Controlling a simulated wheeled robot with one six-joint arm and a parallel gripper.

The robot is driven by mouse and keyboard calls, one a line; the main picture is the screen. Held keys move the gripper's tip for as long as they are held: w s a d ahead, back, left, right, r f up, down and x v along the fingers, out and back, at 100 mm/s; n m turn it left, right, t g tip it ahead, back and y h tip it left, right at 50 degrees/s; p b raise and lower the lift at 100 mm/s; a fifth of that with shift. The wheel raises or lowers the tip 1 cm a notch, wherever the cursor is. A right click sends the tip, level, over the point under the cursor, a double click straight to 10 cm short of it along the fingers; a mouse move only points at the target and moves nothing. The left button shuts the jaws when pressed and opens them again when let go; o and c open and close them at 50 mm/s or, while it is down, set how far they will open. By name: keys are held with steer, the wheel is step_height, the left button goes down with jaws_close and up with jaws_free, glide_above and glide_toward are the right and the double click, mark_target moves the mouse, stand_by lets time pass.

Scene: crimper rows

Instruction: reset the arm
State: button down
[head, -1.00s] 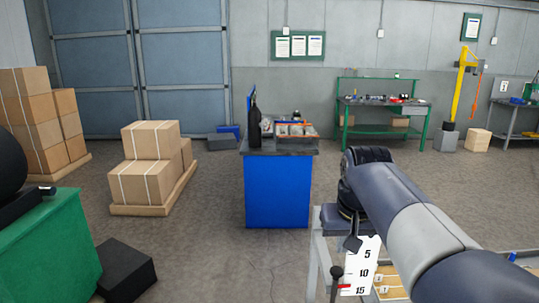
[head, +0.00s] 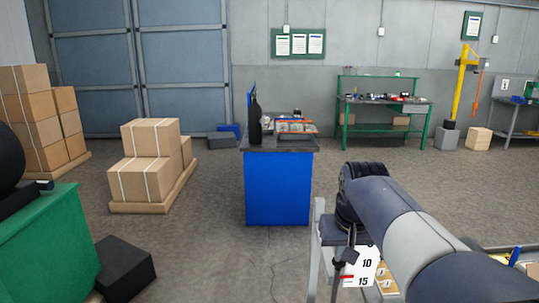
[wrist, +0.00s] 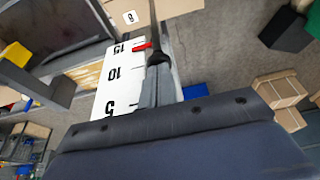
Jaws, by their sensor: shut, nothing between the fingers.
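My gripper (head: 349,262) points down from the end of my arm at the lower right of the head view. In the wrist view its grey fingers (wrist: 158,80) are together and empty. The fingertips show close to the black knob of a lever (wrist: 154,22); I cannot tell whether they touch it. A white scale plate (wrist: 112,78) with black numbers stands beside the lever, with a red pointer (wrist: 142,47) near the 15. In the head view my gripper and wrist cover the upper part of the plate (head: 362,272).
A blue cabinet (head: 277,190) with items on top stands ahead. Cartons (head: 140,180) on a pallet are left of it. A green cabinet (head: 40,245) and black box (head: 125,268) are near left. A green-framed bench (head: 382,104) is at the back. Floor between is clear.

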steer(key=shift+r, duration=0.15)
steer(key=shift+r+p, duration=0.2)
steer(key=shift+p, duration=0.15)
steer(key=p+v, duration=0.1)
steer(key=v, duration=0.1)
steer(key=w+p+v, duration=0.1)
steer(key=p+v, duration=0.1)
steer(key=shift+s+r, duration=0.1)
steer(key=shift+r, duration=0.1)
steer(key=v, duration=0.9)
steer(key=b+x, duration=0.1)
steer(key=x, duration=0.3)
steer(key=b+x, duration=0.1)
steer(key=x, duration=0.4)
steer(key=s+b+x, duration=0.1)
steer(key=b+x, duration=0.1)
steer(key=x, duration=0.3)
steer(key=shift+f, duration=0.25)
steer(key=w+r+p+v, duration=0.1)
steer(key=p+v, duration=0.3)
steer(key=v, duration=1)
steer(key=w+p+v, duration=0.4)
steer(key=p+v, duration=0.1)
steer(key=v, duration=0.9)
steer(key=shift+w+r, duration=0.2)
steer(key=shift+r, duration=0.25)
steer(key=shift+s, duration=0.15)
